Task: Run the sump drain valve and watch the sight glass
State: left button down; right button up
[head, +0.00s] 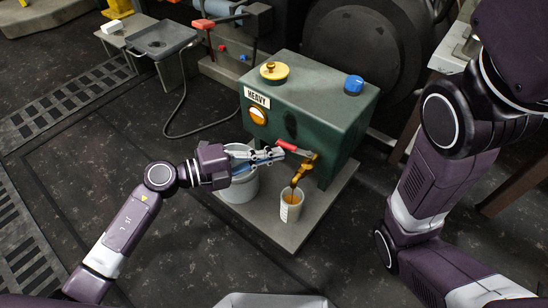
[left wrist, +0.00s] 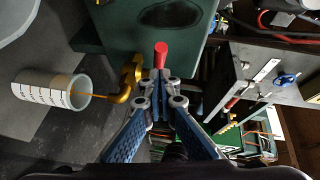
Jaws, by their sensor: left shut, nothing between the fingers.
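The dark green sump tank (head: 335,120) is labelled HEAVY and has a round orange sight glass (head: 258,116) on its front. The brass drain valve (head: 303,172) sticks out low on the tank, and its red-handled lever (head: 287,146) points left. Amber-brown liquid runs from the spout into a white graduated cup (head: 291,205). My left gripper (head: 279,154) is shut and empty, its tips close to the red handle. In the left wrist view the handle (left wrist: 160,52) shows just beyond the fingertips; I cannot tell whether they touch. My right gripper is out of view.
A grey bucket (head: 238,186) stands under my left gripper on the grey base plate (head: 318,218). A yellow cap (head: 274,71) and a blue knob (head: 354,84) sit on the tank top. A black tray (head: 160,40) and a hose (head: 185,110) are behind. Dark floor in front is mostly clear.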

aim_at(279, 144)
pick_arm(q)
jog(key=shift+w+d+f, duration=0.1)
jog(key=shift+w+d, duration=0.05)
jog(key=shift+w, duration=0.35)
jog(key=shift+w+r+p, duration=0.25)
jog(key=shift+w+p, duration=0.15)
jog(key=shift+p, duration=0.45)
jog(key=shift+w+f+m+g+b, duration=0.3)
jog(key=shift+w+m+g, duration=0.1)
jog(key=shift+w+g, duration=0.1)
jog(key=shift+w+r+h+p, duration=0.2)
jog(key=shift+w+h+p, duration=0.1)
jog(key=shift+p, duration=0.3)
jog(key=shift+f, duration=0.15)
